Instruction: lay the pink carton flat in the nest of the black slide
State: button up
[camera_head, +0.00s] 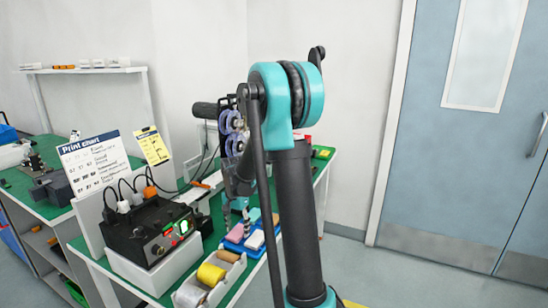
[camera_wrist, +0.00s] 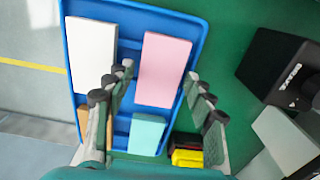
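The pink carton (camera_wrist: 165,62) lies flat in the blue tray (camera_wrist: 196,45) in the wrist view. My gripper (camera_wrist: 157,76) is open and empty above the tray. Its fingers appear to either side of the pink carton's near part, with no clear contact. In the head view my arm hides most of the gripper, and the blue tray (camera_head: 233,246) shows beside it on the green bench. I cannot clearly make out the black slide or its nest; a black block with white lettering (camera_wrist: 275,65) stands right of the tray in the wrist view.
A white carton (camera_wrist: 91,55) and a teal carton (camera_wrist: 147,133) share the tray. A black and yellow item (camera_wrist: 187,157) lies near the right finger. A black coder box (camera_head: 150,240) with cables and a rack of rolls (camera_head: 210,277) stand left of the tray.

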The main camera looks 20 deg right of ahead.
jog(key=c, duration=0.5)
jog(key=shift+r, duration=2.5)
